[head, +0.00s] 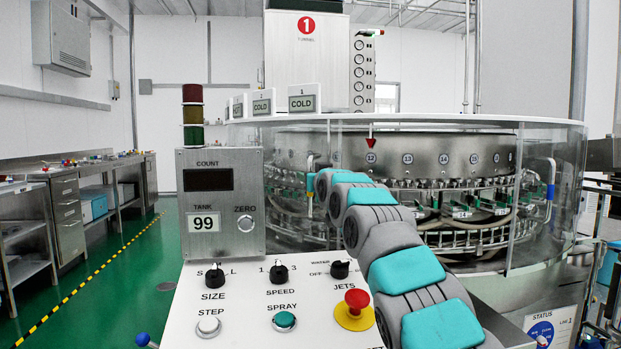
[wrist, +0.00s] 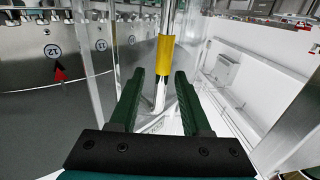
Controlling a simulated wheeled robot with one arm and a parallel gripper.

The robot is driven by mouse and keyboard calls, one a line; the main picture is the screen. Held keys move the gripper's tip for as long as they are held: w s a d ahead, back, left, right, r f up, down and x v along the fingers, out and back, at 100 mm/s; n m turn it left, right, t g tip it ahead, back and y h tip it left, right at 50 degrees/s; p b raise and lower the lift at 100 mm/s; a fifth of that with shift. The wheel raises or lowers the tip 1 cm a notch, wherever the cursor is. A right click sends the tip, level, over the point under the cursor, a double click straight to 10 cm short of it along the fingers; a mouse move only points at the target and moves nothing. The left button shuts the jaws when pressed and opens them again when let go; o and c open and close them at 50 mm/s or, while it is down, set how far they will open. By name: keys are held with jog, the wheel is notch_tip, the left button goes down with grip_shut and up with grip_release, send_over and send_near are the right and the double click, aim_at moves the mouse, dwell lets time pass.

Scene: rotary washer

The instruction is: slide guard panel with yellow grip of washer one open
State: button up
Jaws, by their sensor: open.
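Washer one (head: 400,150) is the large round steel machine at the right in the head view, with a red 1 sign (head: 306,25) above it. Clear guard panels surround its drum. In the wrist view, the yellow grip (wrist: 166,55) is a sleeve on an upright metal bar beside a clear guard panel (wrist: 108,60). My gripper (wrist: 158,80) is open, with its two green fingers apart. The grip shows between and just beyond the fingertips; I cannot tell whether they touch it.
A control panel (head: 225,300) with knobs, buttons and a red emergency stop (head: 352,302) stands under my arm. A display box (head: 220,204) and a stack light (head: 193,118) rise at its left. Steel benches (head: 65,205) line the left wall, with green floor between.

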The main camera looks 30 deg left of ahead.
jog(key=b+v, duration=0.6)
jog(key=v, duration=0.1)
jog(key=shift+s, duration=0.15)
jog(key=shift+d, duration=0.1)
dwell(0.5)
